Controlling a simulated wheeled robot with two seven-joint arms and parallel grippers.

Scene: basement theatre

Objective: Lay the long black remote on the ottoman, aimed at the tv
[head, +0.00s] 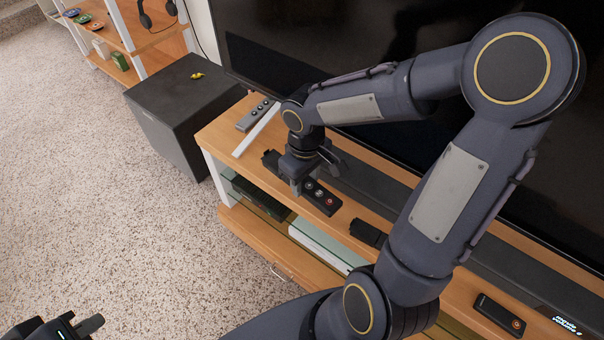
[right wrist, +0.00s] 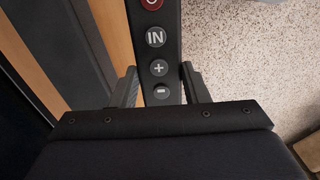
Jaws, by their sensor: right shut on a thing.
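The long black remote (head: 322,199) is at the wooden tv stand's top, with round buttons, one red. My right gripper (head: 306,176) is shut on it from above. In the right wrist view the remote (right wrist: 160,45) runs between the two fingers of this gripper (right wrist: 160,88), buttons facing the camera. I cannot tell whether it touches the wood. The tv (head: 300,40) is the large dark screen behind the stand. My left gripper (head: 88,326) shows only partly at the bottom left corner, far from the remote. No ottoman is in view.
A black box (head: 185,120) stands left, with a yellow item on top. The carpet (head: 100,220) is clear.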

